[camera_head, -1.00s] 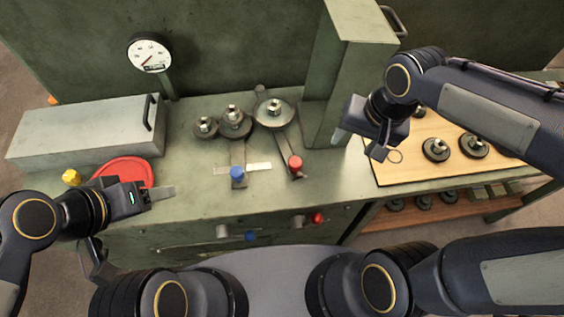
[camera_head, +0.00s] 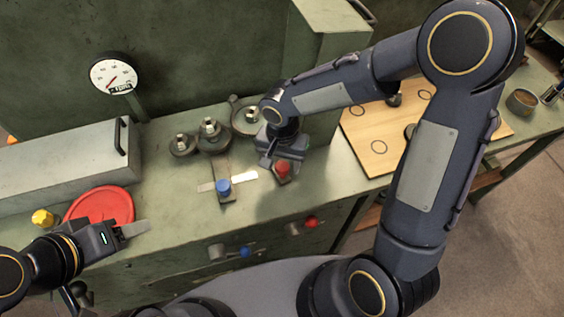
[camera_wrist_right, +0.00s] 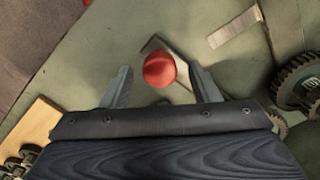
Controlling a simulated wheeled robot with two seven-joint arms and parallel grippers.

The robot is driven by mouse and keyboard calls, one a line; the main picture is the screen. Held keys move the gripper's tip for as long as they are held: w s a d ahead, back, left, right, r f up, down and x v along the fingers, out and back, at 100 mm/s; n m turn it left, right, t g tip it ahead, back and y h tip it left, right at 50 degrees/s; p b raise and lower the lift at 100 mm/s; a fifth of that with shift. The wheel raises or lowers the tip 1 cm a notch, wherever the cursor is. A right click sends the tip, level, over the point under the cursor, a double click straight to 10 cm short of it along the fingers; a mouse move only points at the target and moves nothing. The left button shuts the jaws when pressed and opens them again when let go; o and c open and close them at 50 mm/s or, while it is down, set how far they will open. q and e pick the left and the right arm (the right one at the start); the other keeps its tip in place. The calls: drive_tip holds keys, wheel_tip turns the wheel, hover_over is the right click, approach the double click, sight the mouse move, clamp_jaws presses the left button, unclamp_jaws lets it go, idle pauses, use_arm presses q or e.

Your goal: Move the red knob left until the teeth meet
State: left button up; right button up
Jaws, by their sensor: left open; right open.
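The red knob (camera_head: 283,168) stands on the end of a lever arm on the green bench top. In the right wrist view the red knob (camera_wrist_right: 160,70) sits between the two spread fingers, near their tips, with gaps at both sides. My right gripper (camera_head: 274,165) is open, just above and behind the knob. Gears (camera_head: 211,135) stand in a row behind; the rightmost gear (camera_head: 246,118) is partly hidden by my right arm, so I cannot tell whether its teeth touch its neighbour's. My left gripper (camera_head: 134,229) is open and empty at the front left.
A dial gauge (camera_head: 114,73), a grey box (camera_head: 65,165), a red disc (camera_head: 104,206) and a wooden board (camera_head: 375,148) surround the area.

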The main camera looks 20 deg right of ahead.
drive_tip(key=shift+f, duration=0.45)
clamp_jaws()
drive_tip(key=shift+a+f+b, duration=0.15)
drive_tip(key=shift+a+b, duration=0.2)
drive_tip(key=shift+b, duration=0.1)
drive_tip(key=a+b, duration=0.1)
drive_tip(key=a+m+b, duration=0.1)
drive_tip(key=a, duration=0.1)
drive_tip(key=s+a+m+b, duration=0.1)
drive_tip(key=a, duration=0.1)
drive_tip(key=shift+a, duration=0.45)
drive_tip(key=shift+r, duration=0.2)
unclamp_jaws()
